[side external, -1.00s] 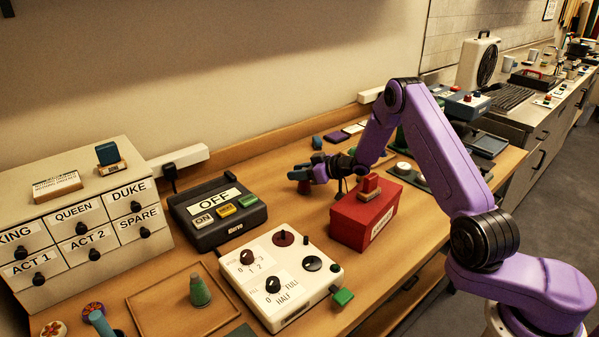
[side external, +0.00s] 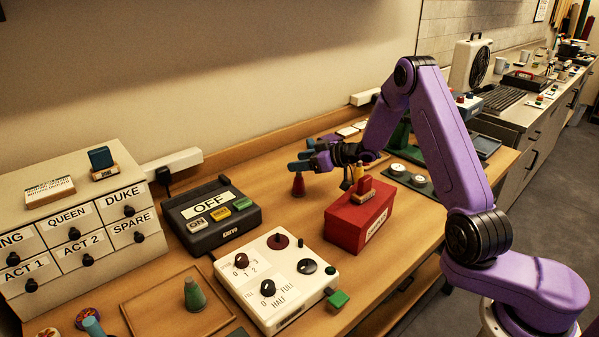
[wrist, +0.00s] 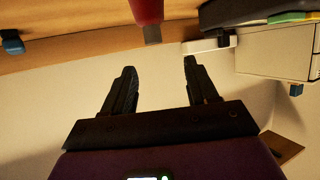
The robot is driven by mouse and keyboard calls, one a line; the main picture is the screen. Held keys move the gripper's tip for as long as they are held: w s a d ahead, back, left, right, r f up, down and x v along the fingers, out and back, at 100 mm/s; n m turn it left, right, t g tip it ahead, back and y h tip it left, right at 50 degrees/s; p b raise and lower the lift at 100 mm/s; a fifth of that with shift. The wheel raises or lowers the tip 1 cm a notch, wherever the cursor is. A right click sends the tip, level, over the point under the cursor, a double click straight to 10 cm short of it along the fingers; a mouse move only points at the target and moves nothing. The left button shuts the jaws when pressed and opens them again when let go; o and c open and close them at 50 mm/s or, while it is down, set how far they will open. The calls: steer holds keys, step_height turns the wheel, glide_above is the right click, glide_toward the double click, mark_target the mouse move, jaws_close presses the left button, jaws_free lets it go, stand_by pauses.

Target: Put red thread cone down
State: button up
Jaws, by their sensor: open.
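The red thread cone (side external: 298,186) stands upright on the wooden table, behind and left of the red box.
A red box (side external: 359,224) with a red-topped block on it stands close to the arm. A white control panel (side external: 275,277), a dark OFF console (side external: 213,215) and a tray (side external: 160,309) with a green cone (side external: 195,295) are nearer. Bare table lies around the red cone.

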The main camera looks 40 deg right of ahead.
mark_target(302, 178)
steer(key=shift+r, duration=1.5)
steer(key=shift+w+a+r, duration=0.2)
steer(key=shift+a+r, duration=0.05)
steer(key=shift+a, duration=0.3)
steer(key=s+a+r+n+g+h, duration=0.1)
steer(key=s+a+r+g+h, duration=0.15)
steer(key=a, duration=0.55)
steer(key=s+a+r+n+g, duration=0.1)
steer(key=s+a+n+g, duration=0.3)
steer(key=s, duration=0.8)
steer(key=s+d+n+g+h, duration=0.2)
steer(key=s+g, duration=0.4)
steer(key=s, duration=2.6)
steer(key=shift+s+d+r+n, duration=0.3)
steer(key=shift+d+n, duration=0.2)
steer(key=shift+d, duration=0.2)
